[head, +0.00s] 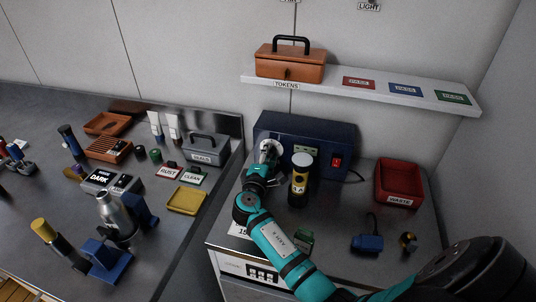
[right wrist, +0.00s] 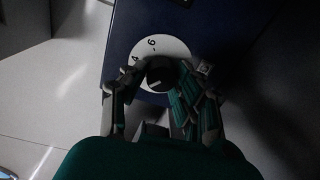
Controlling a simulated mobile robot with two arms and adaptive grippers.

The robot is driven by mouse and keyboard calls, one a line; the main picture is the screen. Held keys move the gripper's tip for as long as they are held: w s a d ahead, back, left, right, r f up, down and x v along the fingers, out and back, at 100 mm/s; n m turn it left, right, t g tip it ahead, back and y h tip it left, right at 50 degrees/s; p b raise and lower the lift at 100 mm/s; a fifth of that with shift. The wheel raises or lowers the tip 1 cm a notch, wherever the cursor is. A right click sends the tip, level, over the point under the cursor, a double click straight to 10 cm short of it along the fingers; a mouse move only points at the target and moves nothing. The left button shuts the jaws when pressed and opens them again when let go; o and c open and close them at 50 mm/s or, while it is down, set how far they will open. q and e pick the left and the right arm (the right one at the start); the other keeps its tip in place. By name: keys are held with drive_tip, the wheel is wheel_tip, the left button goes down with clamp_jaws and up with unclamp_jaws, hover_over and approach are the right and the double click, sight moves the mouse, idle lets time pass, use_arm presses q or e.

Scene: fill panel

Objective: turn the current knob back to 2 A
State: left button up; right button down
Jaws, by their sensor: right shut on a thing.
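The blue power supply (head: 325,135) stands at the back of the right-hand bench, with a small display panel and a lit red switch (head: 336,162). My right gripper (head: 268,157) is at the left part of its front and hides the current knob in the head view. In the right wrist view the dark knob (right wrist: 160,74) sits on a white dial (right wrist: 172,48) where a 4 and a 6 show. My right gripper (right wrist: 158,85) is shut on the knob, one finger each side. The rest of the dial is covered, and the setting cannot be read. My left gripper is not in view.
A black and yellow cylinder (head: 300,180) stands close to the right of my right gripper. A shelf (head: 360,88) hangs above.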

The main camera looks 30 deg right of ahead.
drive_tip(key=c, duration=1)
unclamp_jaws()
drive_tip(key=v, duration=1.2)
